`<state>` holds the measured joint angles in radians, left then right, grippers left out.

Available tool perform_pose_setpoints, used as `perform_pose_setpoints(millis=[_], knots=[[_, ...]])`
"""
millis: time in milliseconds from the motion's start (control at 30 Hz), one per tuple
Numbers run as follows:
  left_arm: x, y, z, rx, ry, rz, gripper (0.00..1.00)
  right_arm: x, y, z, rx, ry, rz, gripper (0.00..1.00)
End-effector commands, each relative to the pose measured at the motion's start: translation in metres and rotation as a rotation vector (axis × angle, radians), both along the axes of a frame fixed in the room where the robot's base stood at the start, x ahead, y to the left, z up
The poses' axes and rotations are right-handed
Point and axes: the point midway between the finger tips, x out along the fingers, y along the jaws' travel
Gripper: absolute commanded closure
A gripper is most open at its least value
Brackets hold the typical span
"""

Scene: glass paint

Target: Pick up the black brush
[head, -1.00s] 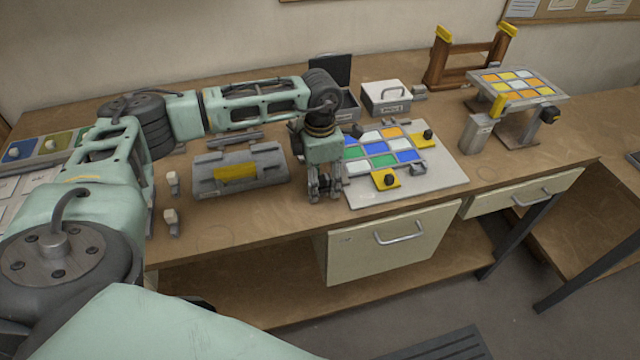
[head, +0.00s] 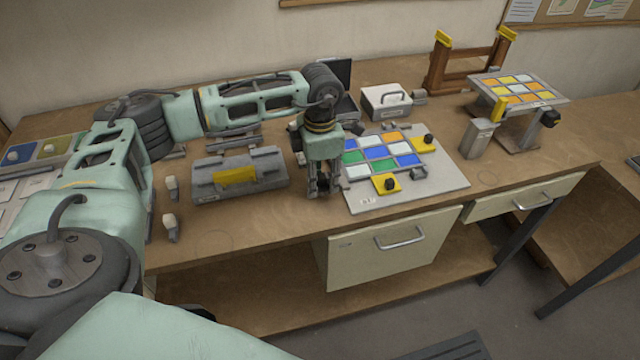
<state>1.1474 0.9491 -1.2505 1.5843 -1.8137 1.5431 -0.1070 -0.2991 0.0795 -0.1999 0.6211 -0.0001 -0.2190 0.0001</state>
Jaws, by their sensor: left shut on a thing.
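My left gripper (head: 323,187) points down at the left edge of the white board with coloured panes (head: 440,187), low over the bench. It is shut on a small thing. The fingers hide most of that thing, so I cannot tell its shape or whether it is the black brush. No black brush can be clearly made out elsewhere. My right gripper is not in view.
A grey block with a yellow front (head: 237,175) stands left of the gripper. Two pale-tipped pegs (head: 171,226) are further left. A lidded white box (head: 386,100), a wooden rack (head: 468,62) and a raised pane stand (head: 518,92) are behind and right.

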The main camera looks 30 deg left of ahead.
Motion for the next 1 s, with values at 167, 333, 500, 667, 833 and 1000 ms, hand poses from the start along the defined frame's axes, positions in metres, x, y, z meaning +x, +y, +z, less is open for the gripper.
perform_pose_setpoints(millis=[167,333,500,667,833,1000], knots=[[0.001,-0.013,0.026,-0.003,-0.004,-0.007,0.94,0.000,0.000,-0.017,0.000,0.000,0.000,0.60],[0.001,-0.052,0.049,-0.002,-0.004,-0.008,0.94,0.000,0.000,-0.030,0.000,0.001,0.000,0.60],[0.001,-0.087,0.071,-0.002,-0.002,-0.006,0.94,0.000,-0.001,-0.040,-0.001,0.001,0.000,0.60],[0.001,-0.107,0.085,-0.001,0.000,-0.003,0.94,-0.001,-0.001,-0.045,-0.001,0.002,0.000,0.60],[0.000,-0.116,0.091,0.000,0.001,-0.001,0.94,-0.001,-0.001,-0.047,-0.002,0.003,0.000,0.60],[0.000,-0.117,0.092,0.000,0.001,0.000,0.94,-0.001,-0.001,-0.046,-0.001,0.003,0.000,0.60]])
